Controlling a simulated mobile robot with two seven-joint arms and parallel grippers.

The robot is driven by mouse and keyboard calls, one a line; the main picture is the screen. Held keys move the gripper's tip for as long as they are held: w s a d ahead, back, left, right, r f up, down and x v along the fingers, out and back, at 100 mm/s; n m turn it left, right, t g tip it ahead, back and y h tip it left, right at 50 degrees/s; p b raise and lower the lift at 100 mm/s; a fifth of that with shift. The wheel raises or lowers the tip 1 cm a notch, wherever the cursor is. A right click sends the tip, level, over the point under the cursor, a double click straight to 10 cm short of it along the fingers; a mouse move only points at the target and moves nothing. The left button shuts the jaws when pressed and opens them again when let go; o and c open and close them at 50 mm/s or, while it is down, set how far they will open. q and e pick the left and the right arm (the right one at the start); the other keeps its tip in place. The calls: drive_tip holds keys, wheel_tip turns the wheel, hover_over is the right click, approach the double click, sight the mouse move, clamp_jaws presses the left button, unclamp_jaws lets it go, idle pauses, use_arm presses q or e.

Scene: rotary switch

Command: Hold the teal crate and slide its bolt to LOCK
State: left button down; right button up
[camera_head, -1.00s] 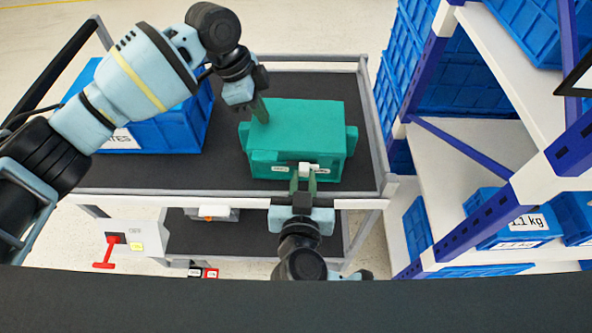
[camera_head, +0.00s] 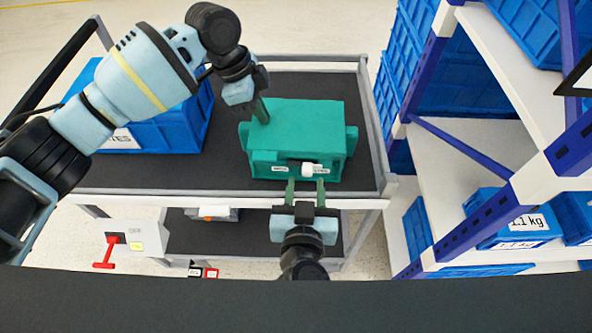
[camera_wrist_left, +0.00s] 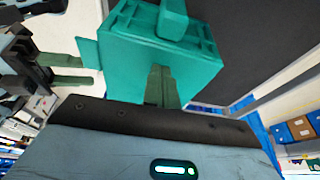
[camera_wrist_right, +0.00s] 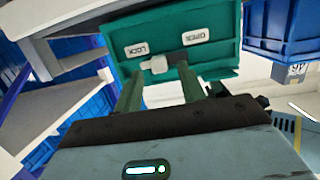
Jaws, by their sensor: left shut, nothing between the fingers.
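The teal crate (camera_head: 300,125) sits on the dark top of a cart. My left gripper (camera_head: 262,112) is shut and empty. Its fingertips rest against the crate near its upper left, and the left wrist view shows the closed fingers (camera_wrist_left: 161,85) in front of the teal crate (camera_wrist_left: 125,62). The white bolt knob (camera_head: 308,169) is on the crate's front, beside the right label. In the right wrist view the knob (camera_wrist_right: 158,64) stands at the LOCK-label end of its dark slot, away from the OPEN label (camera_wrist_right: 194,35). My right gripper (camera_head: 306,190) is open, just in front of the knob, apart from it.
A blue crate (camera_head: 150,130) stands on the cart to the left. The cart's rail (camera_head: 372,130) runs close to the right of the teal crate. A shelf with blue bins (camera_head: 510,215) stands at the right. A red-handled box (camera_head: 125,240) is below the cart's front edge.

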use_arm(q)
drive_tip(key=shift+s+f, duration=0.15)
drive_tip(key=shift+f, duration=0.3)
use_arm(e)
drive_tip(key=s, duration=0.3)
drive_tip(key=shift+a+r, duration=0.1)
drive_tip(key=shift+r, duration=0.15)
use_arm(q)
drive_tip(key=shift+r, duration=0.1)
use_arm(e)
drive_tip(key=shift+r, duration=0.15)
use_arm(q)
drive_tip(key=shift+r+p, duration=0.45)
drive_tip(key=shift+r, duration=0.3)
drive_tip(key=shift+w+r+p, duration=0.2)
drive_tip(key=shift+r+p, duration=0.95)
drive_tip(key=shift+r, duration=1.4)
use_arm(e)
wheel_tip(320, 180, up, 7)
drive_tip(key=w+t, duration=0.1)
use_arm(q)
drive_tip(key=shift+f, duration=0.1)
